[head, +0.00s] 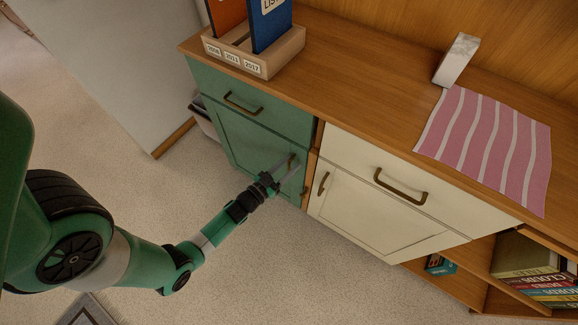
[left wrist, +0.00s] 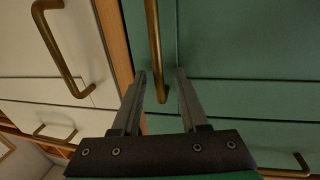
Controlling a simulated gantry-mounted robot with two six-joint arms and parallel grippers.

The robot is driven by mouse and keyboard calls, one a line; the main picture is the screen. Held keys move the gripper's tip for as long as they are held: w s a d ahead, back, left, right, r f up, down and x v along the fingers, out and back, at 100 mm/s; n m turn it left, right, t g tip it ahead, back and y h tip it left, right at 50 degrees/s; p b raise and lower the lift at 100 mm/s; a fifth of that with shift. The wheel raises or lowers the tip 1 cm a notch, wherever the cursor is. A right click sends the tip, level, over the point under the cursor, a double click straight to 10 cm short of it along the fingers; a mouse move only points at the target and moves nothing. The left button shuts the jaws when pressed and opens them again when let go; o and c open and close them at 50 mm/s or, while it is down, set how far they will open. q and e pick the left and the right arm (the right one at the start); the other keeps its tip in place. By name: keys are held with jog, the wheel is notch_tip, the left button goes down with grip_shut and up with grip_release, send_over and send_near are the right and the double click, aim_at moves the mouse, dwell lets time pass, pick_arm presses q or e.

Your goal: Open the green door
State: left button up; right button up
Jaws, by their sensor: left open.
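The green door (head: 235,136) is shut, set below a green drawer (head: 250,105) at the left end of the cabinet. Its brass handle (head: 292,160) is upright near the door's right edge, partly hidden by my gripper. My left gripper (head: 284,165) is open at this handle. In the left wrist view the brass handle (left wrist: 154,45) runs down between the two open fingers (left wrist: 160,76), one on each side. The fingers do not grip it; how deep the handle sits between them is hard to tell. My right gripper is out of view.
A cream drawer (head: 420,185) and cream door (head: 360,215) with brass handles adjoin on the right. On the wooden top are a file holder (head: 258,62), a pink striped cloth (head: 487,145) and a pale block (head: 456,60). Carpet (head: 270,260) in front is clear.

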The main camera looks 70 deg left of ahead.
pick_arm(q)
grip_shut()
dwell(1.4)
